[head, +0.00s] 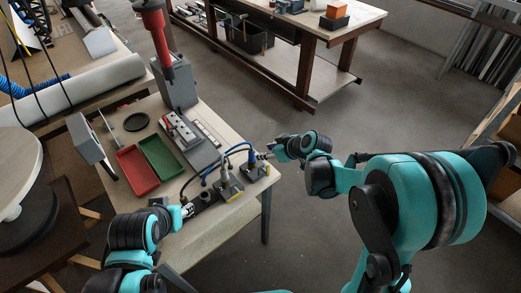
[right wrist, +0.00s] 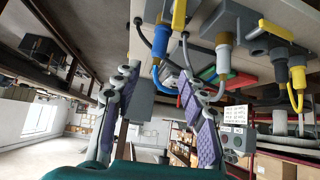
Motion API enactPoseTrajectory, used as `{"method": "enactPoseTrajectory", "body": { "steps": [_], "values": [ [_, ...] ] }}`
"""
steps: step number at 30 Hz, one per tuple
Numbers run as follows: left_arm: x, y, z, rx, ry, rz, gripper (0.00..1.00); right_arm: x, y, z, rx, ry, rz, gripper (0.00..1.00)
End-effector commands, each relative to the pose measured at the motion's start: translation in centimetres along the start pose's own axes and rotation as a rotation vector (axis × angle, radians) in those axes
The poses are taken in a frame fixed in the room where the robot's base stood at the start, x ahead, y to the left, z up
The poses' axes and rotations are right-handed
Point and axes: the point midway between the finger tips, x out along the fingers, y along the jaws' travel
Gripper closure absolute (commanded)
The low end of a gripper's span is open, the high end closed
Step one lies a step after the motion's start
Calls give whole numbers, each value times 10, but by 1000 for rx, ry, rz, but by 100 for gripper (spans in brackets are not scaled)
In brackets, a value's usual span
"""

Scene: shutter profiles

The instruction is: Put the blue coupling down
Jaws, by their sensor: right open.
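The blue coupling (head: 251,157) stands at the right front corner of the workbench, by a grey block with a yellow edge (head: 257,172). My right gripper (head: 266,156) is just to its right.
A second grey block with yellow (head: 228,187) stands left of the coupling, with blue and black hoses around it. A red tray (head: 137,171) and a green tray (head: 162,158) lie further left. A grey fixture (head: 190,140) stands behind.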

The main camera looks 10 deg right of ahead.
Motion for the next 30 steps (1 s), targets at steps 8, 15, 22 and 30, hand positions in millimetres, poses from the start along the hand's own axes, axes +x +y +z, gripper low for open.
{"method": "enactPoseTrajectory", "body": {
  "steps": [8, 15, 22, 30],
  "values": [
    [-1, 0, -1, 0, 0, 0, 58, -19, -4, 0, 21, -13, 12, 58],
    [-1, 0, -1, 0, 0, 0, 58, -97, -28, 18, 179, -101, 125, 58],
    [-1, 0, -1, 0, 0, 0, 58, -174, -56, 63, 360, -158, 287, 58],
    [-1, 0, -1, 0, 0, 0, 58, -218, -72, 108, 491, -166, 420, 58]
  ]
}}
